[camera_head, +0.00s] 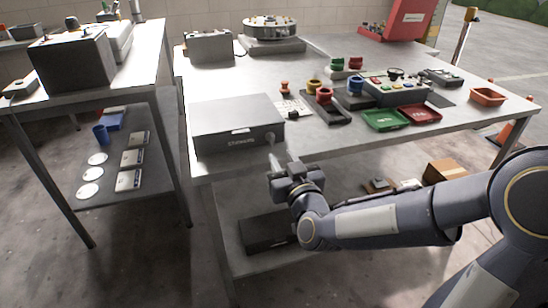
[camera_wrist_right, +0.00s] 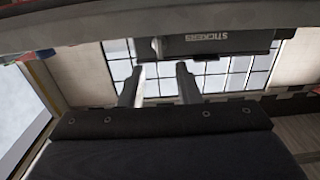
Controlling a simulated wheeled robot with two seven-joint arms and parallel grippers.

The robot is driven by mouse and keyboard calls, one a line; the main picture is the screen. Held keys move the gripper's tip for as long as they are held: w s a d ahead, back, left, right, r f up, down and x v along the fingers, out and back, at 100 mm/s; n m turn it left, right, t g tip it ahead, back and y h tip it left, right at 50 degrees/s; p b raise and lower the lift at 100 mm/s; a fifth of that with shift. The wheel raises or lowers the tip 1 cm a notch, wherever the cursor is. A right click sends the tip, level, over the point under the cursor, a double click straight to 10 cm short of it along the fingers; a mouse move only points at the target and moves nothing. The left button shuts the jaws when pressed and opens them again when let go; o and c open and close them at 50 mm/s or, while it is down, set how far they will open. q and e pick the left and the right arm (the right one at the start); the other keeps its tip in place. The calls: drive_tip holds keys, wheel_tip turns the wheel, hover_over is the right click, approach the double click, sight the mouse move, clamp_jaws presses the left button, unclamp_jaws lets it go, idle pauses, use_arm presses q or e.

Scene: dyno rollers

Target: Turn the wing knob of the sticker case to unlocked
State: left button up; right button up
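The sticker case (camera_head: 235,118) is a flat grey box at the front left of the main table. Its front bears a STICKERS label, which also shows in the right wrist view. The wing knob (camera_head: 270,137) is a small light piece at the right end of the case front. In the wrist view the knob (camera_wrist_right: 157,45) lies just beyond the fingertips, about midway between them. My right gripper (camera_head: 284,158) is in front of the knob; its fingers (camera_wrist_right: 160,68) are apart with nothing between them. The knob's turn position is too small to tell. My left gripper is out of view.
Right of the case stand coloured rings on a dark tray (camera_head: 340,111), a green tray (camera_head: 386,119), a red tray (camera_head: 419,114) and a control box (camera_head: 397,91). A side table (camera_head: 141,50) stands to the left. The space before the case front is free apart from my arm.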

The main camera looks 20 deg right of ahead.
sight(273, 141)
drive_tip(key=w, duration=0.7)
drive_tip(key=shift+w+a, duration=0.15)
drive_tip(key=shift+w, duration=0.15)
clamp_jaws()
